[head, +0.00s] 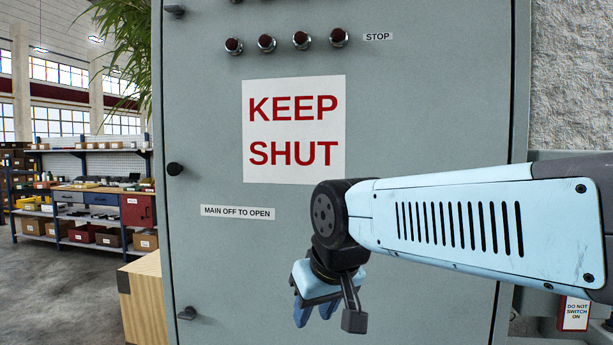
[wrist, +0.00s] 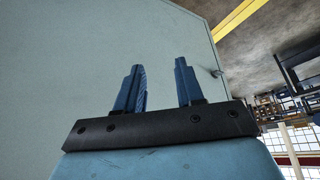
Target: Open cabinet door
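The grey-green cabinet door (head: 220,265) fills the middle of the head view and looks shut. A small black knob (head: 175,169) sits at its left edge. Dark metal fittings also sit on that edge, one low (head: 187,313) and one at the top (head: 174,9). My gripper (head: 314,314) hangs in front of the lower door, right of the knob and pointing down. In the wrist view my gripper (wrist: 158,66) has its two blue fingers apart with nothing between them. The door surface (wrist: 60,60) lies behind them, and a small fitting (wrist: 217,73) shows to their right.
The door carries a KEEP SHUT sign (head: 293,168), a MAIN OFF TO OPEN label (head: 238,211) and several dark buttons (head: 267,44). A wooden box (head: 143,305) stands at the lower left. Shelving (head: 85,205) stands farther back, with open floor (head: 50,290) before it.

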